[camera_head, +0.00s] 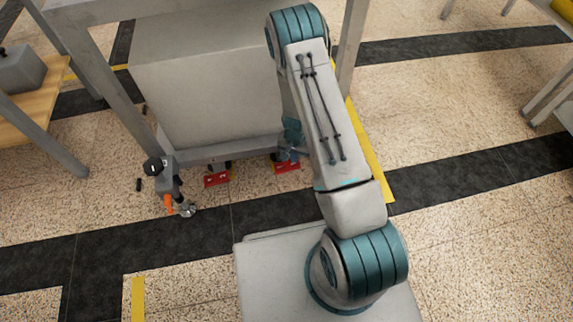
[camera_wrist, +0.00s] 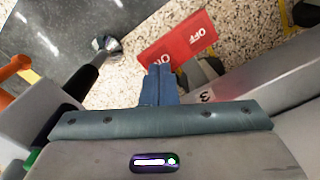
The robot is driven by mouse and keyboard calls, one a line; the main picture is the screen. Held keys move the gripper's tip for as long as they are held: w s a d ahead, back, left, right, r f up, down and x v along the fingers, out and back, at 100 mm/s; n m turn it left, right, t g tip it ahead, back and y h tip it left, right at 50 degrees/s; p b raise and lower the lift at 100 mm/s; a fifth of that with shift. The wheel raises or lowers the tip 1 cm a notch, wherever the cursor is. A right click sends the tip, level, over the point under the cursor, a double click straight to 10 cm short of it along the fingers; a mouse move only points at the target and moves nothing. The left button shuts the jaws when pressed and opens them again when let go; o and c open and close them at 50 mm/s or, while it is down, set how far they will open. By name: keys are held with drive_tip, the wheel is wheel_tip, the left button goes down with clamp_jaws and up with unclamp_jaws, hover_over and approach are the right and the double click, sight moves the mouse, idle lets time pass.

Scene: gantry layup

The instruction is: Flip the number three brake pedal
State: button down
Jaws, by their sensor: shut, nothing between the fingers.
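A red brake pedal (camera_wrist: 178,48) with white OFF lettering shows in the wrist view, just beyond my gripper. A "3" is printed on the grey frame (camera_wrist: 235,90) to its right. My gripper (camera_wrist: 159,72) is shut and empty, with blue fingertips close to the pedal's lower edge and overlapping it in the picture. I cannot tell whether they touch it. In the head view, two red pedals show low at the cart: a left one (camera_head: 217,180) and a right one (camera_head: 286,167). My arm ends by the right one, and its forearm hides that corner.
A levelling foot (camera_wrist: 105,45) and an orange part (camera_wrist: 15,68) are left in the wrist view. In the head view, a large grey box (camera_head: 205,85) stands behind the pedals, and a wooden table (camera_head: 30,125) is left.

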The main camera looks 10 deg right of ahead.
drive_tip(key=shift+f+b, duration=0.8)
drive_tip(key=shift+f, duration=0.3)
idle(0.3)
drive_tip(key=shift+r+p, duration=2.6)
drive_tip(key=shift+r, duration=1)
